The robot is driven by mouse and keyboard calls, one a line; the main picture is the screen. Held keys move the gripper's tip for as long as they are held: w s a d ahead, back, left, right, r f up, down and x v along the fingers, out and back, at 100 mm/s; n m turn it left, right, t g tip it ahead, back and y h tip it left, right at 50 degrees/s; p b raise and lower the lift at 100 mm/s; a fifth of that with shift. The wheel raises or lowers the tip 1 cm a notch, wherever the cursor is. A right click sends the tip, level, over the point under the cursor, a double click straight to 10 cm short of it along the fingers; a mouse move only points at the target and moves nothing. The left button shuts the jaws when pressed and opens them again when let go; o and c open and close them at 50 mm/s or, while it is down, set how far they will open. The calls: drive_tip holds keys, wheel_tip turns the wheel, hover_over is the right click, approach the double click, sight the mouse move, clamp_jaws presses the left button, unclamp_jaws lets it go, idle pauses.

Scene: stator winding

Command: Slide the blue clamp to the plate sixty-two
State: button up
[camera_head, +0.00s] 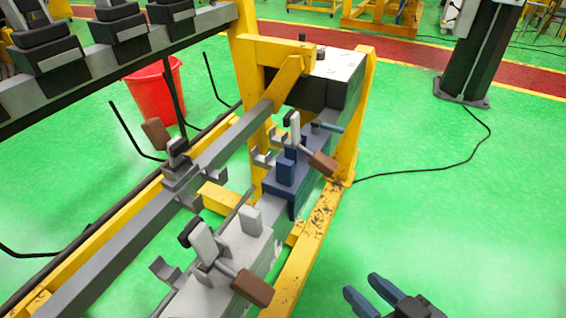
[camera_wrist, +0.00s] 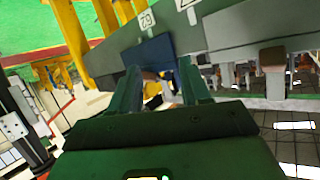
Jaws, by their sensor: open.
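The blue clamp (camera_head: 287,168) sits on the rail beside the yellow end post in the head view, with a grey lever and brown handle. In the wrist view a dark blue part (camera_wrist: 150,54), likely the same clamp, shows beyond my fingers. My gripper (camera_head: 362,284) is at the lower right of the head view, apart from the clamp, to its right and nearer. Its fingers are spread and empty; they also show in the wrist view (camera_wrist: 162,82). A small white number plate (camera_wrist: 147,19), seemingly 79, is above the blue part. Plate sixty-two cannot be made out.
A grey clamp (camera_head: 228,268) with a brown handle stands nearer on the same rail. A yellow frame beam (camera_head: 310,245) runs along the rail's right side. A red bucket (camera_head: 148,96) is behind the frame. Green floor is clear to the right, crossed by a black cable.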

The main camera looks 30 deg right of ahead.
drive_tip(key=w+r+n+y+b, duration=0.1)
drive_tip(key=w+y, duration=0.1)
drive_tip(key=w, duration=0.4)
drive_tip(key=w+r+n+y+b, duration=0.1)
drive_tip(key=w+n+y+b, duration=0.1)
drive_tip(key=w, duration=0.3)
drive_tip(key=w+r+n+t+y+b, duration=0.1)
drive_tip(key=w+y, duration=0.1)
drive_tip(key=w, duration=0.4)
drive_tip(key=shift+w+d+n+y+b, duration=0.3)
drive_tip(key=shift+d+y, duration=0.1)
drive_tip(key=n+y+b, duration=0.1)
drive_tip(key=n+y, duration=0.2)
approach(277, 160)
drive_tip(key=shift+w+a+f, duration=0.25)
drive_tip(key=shift+w+f, duration=0.25)
drive_tip(key=shift+w, duration=0.05)
drive_tip(key=shift+w+a+f, duration=0.2)
drive_tip(key=shift+w+f, duration=0.3)
drive_tip(key=shift+w+r+n+y, duration=0.3)
drive_tip(key=shift+r+n, duration=0.2)
drive_tip(key=shift+r, duration=0.1)
drive_tip(key=shift+p+x, duration=0.6)
drive_tip(key=shift+x, duration=3.2)
clamp_jaws()
